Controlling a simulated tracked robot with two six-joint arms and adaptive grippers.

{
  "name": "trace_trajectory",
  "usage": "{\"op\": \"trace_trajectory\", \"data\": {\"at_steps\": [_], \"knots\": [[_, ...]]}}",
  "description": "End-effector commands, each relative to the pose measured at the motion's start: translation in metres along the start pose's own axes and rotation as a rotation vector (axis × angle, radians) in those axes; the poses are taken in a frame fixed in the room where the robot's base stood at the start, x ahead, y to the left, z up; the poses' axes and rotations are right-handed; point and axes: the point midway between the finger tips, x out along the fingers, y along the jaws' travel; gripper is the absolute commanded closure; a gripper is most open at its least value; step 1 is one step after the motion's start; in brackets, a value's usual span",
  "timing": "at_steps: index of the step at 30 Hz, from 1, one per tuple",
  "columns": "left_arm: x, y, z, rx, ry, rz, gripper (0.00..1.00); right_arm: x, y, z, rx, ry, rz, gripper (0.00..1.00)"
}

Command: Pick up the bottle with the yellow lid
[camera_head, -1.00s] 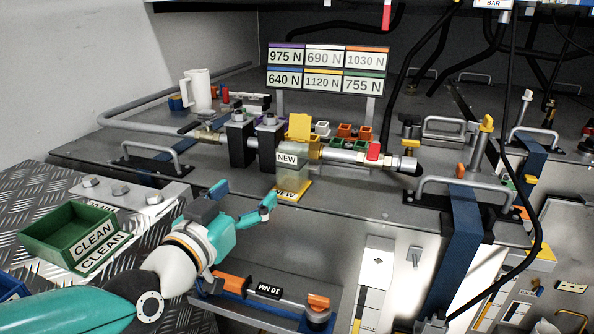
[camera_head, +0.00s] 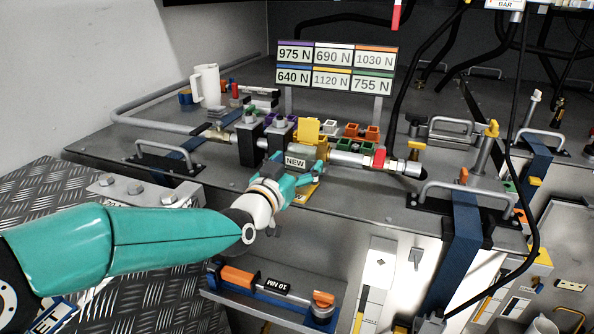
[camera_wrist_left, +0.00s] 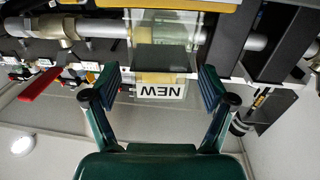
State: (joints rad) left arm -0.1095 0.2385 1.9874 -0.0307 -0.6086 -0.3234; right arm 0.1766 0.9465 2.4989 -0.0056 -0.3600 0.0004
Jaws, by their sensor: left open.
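A clear, boxy container (camera_wrist_left: 165,50) with a greyish lower part is in the left wrist view, between my finger lines and ahead of them. In the head view it is mostly hidden by my left gripper (camera_head: 298,172). I cannot make out a yellow lid on the container for sure. My left gripper is open, its two fingers (camera_wrist_left: 158,84) spread to either side of the label, with no clear contact. My right gripper is not in view.
A yellow part (camera_head: 308,130) stands just behind the label. A pipe with a red-handled valve (camera_head: 379,157) runs close beside it. Dark clamp blocks (camera_head: 248,143) stand to the left. A white jug (camera_head: 206,86) is at the back left. A grab handle (camera_head: 465,190) is at the right.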

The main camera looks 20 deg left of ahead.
Motion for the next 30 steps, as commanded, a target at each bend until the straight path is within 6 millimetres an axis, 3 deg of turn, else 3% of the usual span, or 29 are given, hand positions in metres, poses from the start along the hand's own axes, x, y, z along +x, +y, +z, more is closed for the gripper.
{"op": "trace_trajectory", "data": {"at_steps": [4, 12, 26, 30], "knots": [[0.016, 0.0, -0.001, -0.001, -0.001, 0.0, 0.17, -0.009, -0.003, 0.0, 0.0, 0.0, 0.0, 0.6], [0.019, 0.0, 0.0, -0.002, 0.001, 0.0, 0.17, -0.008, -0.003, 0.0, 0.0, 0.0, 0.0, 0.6], [0.018, 0.0, 0.0, -0.001, 0.001, 0.0, 0.93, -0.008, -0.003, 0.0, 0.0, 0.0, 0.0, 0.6], [0.018, -0.001, -0.002, -0.001, 0.004, -0.001, 0.96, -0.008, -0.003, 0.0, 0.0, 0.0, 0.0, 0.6]]}}
